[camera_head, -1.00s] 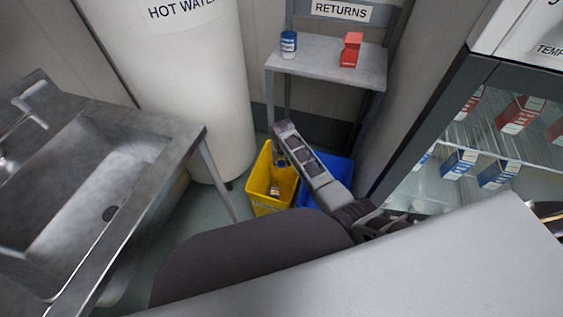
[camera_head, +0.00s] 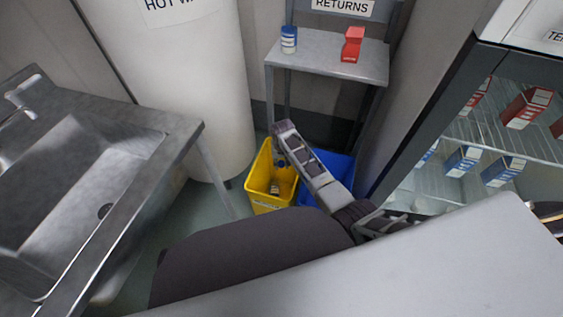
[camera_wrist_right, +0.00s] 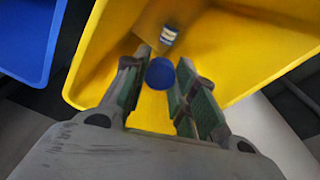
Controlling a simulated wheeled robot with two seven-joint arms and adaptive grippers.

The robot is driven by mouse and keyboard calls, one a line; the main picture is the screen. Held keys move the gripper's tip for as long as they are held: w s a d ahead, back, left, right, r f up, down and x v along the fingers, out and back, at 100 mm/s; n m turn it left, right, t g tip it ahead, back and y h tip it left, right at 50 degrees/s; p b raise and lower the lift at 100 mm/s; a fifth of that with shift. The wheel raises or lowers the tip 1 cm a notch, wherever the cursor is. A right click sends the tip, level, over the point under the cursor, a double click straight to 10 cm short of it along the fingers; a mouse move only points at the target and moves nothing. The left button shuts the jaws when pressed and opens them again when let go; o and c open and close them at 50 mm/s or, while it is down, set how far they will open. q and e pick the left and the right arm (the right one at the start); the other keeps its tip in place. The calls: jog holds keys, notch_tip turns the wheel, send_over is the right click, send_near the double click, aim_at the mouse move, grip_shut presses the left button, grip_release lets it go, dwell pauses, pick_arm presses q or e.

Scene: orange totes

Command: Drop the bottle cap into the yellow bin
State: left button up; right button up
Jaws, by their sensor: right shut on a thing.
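The bottle cap is a small blue disc (camera_wrist_right: 160,74) between the fingers of my right gripper (camera_wrist_right: 162,66), which is shut on it. In the wrist view the cap is over the inside of the yellow bin (camera_wrist_right: 243,52). In the head view the yellow bin (camera_head: 266,206) stands on the floor, with my right arm reaching down to it from the right. The right gripper's tip (camera_head: 281,161) is at the bin's opening; the cap cannot be made out there. My left gripper is not in view.
A small item with a white and blue label (camera_wrist_right: 168,36) lies in the yellow bin. A blue bin (camera_head: 340,168) stands right beside it. A metal sink (camera_head: 80,190), a white water tank (camera_head: 205,95), a returns shelf (camera_head: 325,62) and a glass-front fridge (camera_head: 480,150) surround the spot.

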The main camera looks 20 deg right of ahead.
jog(key=o, duration=0.7)
jog(key=shift+o, duration=0.2)
jog(key=shift+r, duration=0.15)
notch_tip(320, 180, up, 12)
jog(key=s, duration=0.1)
jog(key=shift+s+a, duration=0.15)
jog(key=shift+s, duration=0.05)
dwell(0.5)
jog(key=shift+f, duration=0.2)
dwell(0.7)
